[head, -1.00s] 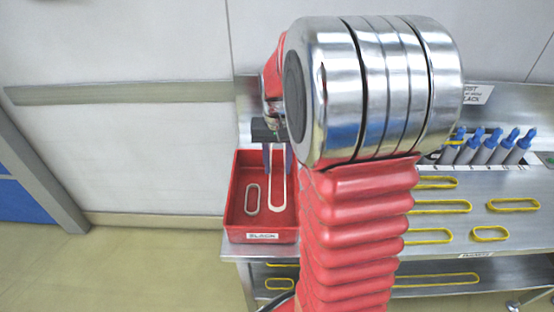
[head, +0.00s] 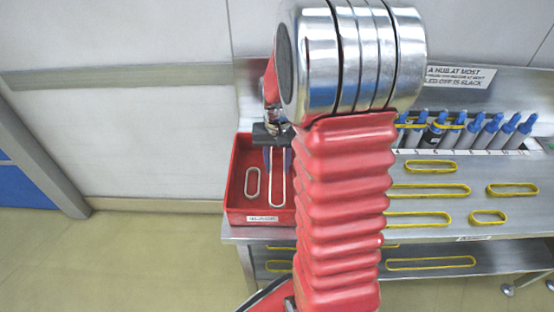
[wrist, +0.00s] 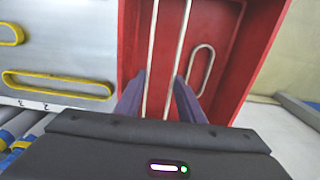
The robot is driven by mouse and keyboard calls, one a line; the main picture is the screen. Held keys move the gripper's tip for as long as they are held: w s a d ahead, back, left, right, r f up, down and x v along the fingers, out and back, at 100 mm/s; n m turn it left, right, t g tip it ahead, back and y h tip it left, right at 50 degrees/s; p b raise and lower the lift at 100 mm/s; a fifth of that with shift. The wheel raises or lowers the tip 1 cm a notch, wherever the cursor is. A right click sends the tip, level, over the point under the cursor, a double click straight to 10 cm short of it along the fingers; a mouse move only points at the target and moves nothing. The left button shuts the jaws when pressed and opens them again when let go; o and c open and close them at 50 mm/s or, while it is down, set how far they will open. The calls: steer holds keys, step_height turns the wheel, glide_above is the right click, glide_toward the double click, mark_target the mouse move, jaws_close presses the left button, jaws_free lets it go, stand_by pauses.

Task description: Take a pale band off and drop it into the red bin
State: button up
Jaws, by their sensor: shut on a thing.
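My gripper (head: 277,158) is shut on a long pale band (head: 284,187), which hangs down from its fingers over the red bin (head: 236,217). In the wrist view the fingers (wrist: 160,88) are on either side of the band's two pale strands (wrist: 151,50). The band's lower end appears within the bin's outline; I cannot tell whether it touches the floor. Another, shorter pale band (head: 247,183) lies flat in the bin, to the left of the held one. It also shows in the wrist view (wrist: 212,62).
The bin stands at the left end of a steel bench (head: 440,222). Several yellow bands (head: 428,186) lie on the bench and on the shelf below. A row of grey pegs with blue tops (head: 490,130) stands at the back right, some with yellow bands around them.

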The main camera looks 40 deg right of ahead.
steer(key=shift+f, duration=1.4)
steer(key=o, duration=1.1)
step_height(320, 180, up, 14)
steer(key=shift+f, duration=0.15)
